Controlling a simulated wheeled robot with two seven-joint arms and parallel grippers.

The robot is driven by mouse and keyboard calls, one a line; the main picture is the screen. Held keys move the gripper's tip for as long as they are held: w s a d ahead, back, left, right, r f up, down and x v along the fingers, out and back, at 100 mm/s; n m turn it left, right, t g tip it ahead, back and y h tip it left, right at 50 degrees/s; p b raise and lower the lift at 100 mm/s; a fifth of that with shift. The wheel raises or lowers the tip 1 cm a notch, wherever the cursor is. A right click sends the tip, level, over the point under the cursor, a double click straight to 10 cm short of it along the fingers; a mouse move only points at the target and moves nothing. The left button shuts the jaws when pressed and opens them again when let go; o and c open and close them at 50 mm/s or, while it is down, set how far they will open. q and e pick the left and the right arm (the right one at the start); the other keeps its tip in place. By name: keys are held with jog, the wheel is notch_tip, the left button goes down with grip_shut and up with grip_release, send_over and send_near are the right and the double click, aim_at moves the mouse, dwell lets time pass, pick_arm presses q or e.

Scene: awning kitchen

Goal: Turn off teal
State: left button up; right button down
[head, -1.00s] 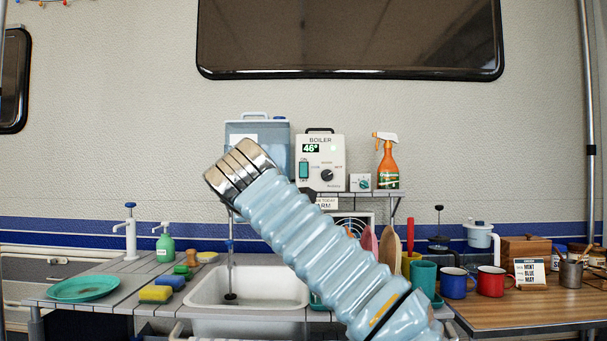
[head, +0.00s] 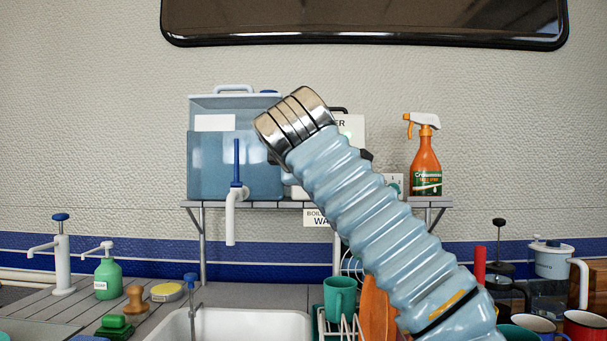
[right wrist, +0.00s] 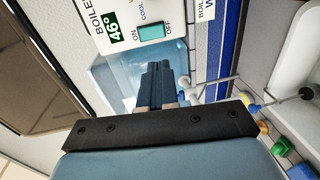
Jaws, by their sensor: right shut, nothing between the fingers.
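The white boiler (head: 352,128) stands on the wall shelf, mostly hidden behind my right arm in the head view. Its teal rocker switch (right wrist: 151,32) shows in the right wrist view, between the ON and OFF labels. The boiler's display beside it reads 46°. I cannot tell which way the rocker is tipped. My right gripper (right wrist: 165,68) is shut and empty. In the right wrist view its tips point toward the boiler, just below the switch in the picture and apart from it. The head view hides this gripper behind the arm. My left gripper is out of view.
A blue water tank (head: 235,165) with a tap stands left of the boiler. An orange spray bottle (head: 426,165) and a small dial box (head: 397,184) stand to the right. Below are a white sink (head: 235,325), a teal mug (head: 340,297) and other mugs.

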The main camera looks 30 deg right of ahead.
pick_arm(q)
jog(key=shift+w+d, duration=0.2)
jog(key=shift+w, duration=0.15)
pick_arm(e)
jog(key=shift+w+d, duration=0.2)
jog(key=shift+w, duration=0.15)
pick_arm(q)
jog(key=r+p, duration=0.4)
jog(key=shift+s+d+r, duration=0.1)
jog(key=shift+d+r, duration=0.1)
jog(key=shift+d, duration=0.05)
pick_arm(e)
jog(key=x, duration=1.4)
